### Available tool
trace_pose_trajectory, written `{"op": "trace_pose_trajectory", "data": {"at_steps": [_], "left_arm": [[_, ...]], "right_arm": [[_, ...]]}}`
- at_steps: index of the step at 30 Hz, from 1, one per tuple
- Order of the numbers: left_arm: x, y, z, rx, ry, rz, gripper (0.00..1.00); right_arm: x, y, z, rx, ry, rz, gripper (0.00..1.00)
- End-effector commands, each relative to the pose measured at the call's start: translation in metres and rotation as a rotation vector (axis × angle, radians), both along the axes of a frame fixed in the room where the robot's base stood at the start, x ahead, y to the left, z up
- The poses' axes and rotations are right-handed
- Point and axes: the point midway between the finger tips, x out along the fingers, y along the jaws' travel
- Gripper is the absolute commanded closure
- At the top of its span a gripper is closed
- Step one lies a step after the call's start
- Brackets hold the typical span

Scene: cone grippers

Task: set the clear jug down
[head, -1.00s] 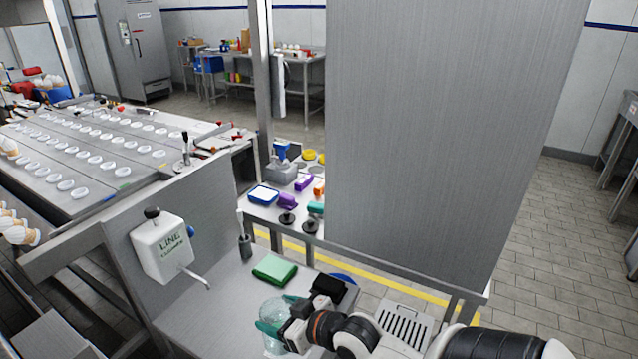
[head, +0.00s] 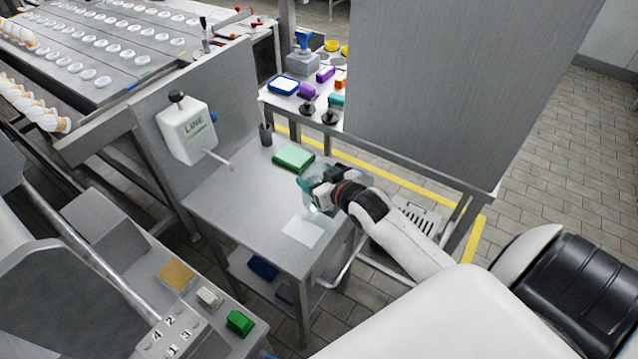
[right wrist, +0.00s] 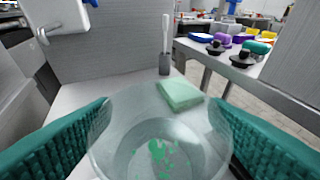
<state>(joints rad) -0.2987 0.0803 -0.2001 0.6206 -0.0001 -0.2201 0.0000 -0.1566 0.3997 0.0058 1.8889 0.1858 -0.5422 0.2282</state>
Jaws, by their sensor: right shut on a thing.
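The clear jug (right wrist: 160,130) is see-through, with green specks showing at its bottom. In the right wrist view it stands between the teal fingers of my right gripper (right wrist: 160,135), which is shut on it. In the head view my right gripper (head: 306,190) is over the right side of the steel table (head: 235,205), just in front of the green cloth (head: 293,158). The jug is mostly hidden there by the gripper. I cannot tell whether its base touches the table. My left gripper is not in view.
A white sheet (head: 303,229) lies on the table in front of the gripper. A dark holder with a brush (head: 265,134) stands at the back. The white dispenser (head: 187,132) has a spout reaching over the table's left edge. The table's left and middle are clear.

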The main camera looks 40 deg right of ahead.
Motion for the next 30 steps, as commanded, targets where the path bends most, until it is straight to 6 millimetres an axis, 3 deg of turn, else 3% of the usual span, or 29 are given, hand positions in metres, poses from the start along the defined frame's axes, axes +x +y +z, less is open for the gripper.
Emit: {"op": "trace_pose_trajectory", "data": {"at_steps": [6,18,19,23,30], "left_arm": [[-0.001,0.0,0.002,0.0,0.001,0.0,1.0],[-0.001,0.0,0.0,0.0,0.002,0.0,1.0],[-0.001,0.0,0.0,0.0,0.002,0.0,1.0],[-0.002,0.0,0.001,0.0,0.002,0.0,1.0],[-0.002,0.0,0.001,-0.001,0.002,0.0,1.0]], "right_arm": [[0.0,0.0,-0.028,0.001,0.001,0.0,0.78],[0.0,0.0,-0.033,0.0,0.0,0.0,0.78],[-0.001,0.0,-0.035,0.0,0.002,0.0,0.3],[-0.001,0.0,-0.034,0.0,0.002,0.0,0.09],[-0.001,0.0,-0.034,0.0,0.002,0.0,0.09]]}}
